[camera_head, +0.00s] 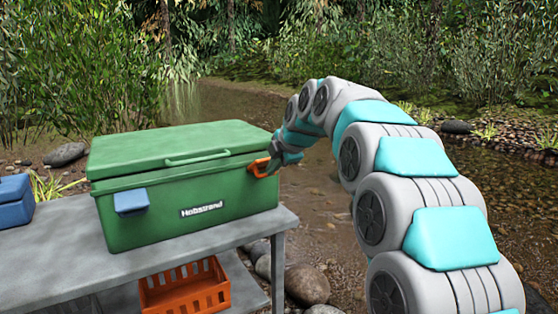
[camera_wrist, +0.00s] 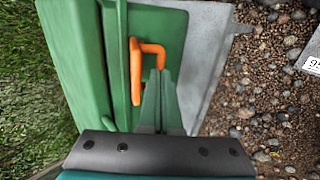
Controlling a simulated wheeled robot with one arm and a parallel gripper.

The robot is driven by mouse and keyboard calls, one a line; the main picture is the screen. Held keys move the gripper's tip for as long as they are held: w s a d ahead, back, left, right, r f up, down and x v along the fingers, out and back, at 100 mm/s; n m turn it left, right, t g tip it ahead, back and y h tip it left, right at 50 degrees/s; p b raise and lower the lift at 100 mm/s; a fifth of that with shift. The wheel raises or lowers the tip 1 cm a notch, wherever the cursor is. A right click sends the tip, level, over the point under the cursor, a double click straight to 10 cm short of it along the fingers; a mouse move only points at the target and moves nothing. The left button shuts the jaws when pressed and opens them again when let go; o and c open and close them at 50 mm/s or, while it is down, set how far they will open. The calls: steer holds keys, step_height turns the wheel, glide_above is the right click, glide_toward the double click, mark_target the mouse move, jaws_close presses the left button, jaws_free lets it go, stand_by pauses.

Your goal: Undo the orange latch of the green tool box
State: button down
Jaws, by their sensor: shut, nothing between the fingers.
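The green tool box (camera_head: 150,205) sits on a grey table with its lid down. Its orange latch (camera_head: 258,168) is at the right end of the front face, just below the lid. In the wrist view the latch (camera_wrist: 137,70) is an orange bent handle on the green wall. My gripper (camera_head: 281,160) is at the box's right front corner, beside the latch. In the wrist view my gripper (camera_wrist: 160,78) has its fingers shut and empty, with the tips at the latch's bent arm. I cannot tell whether they touch it.
A blue latch (camera_head: 131,201) is on the left of the box front. A blue box (camera_head: 14,200) stands at the table's left. An orange crate (camera_head: 185,290) sits on the shelf under the grey table (camera_head: 240,232). Rocks and creek water lie to the right.

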steer(key=shift+w+a+f, duration=0.15)
steer(key=shift+w+f, duration=0.1)
steer(key=shift+f, duration=0.05)
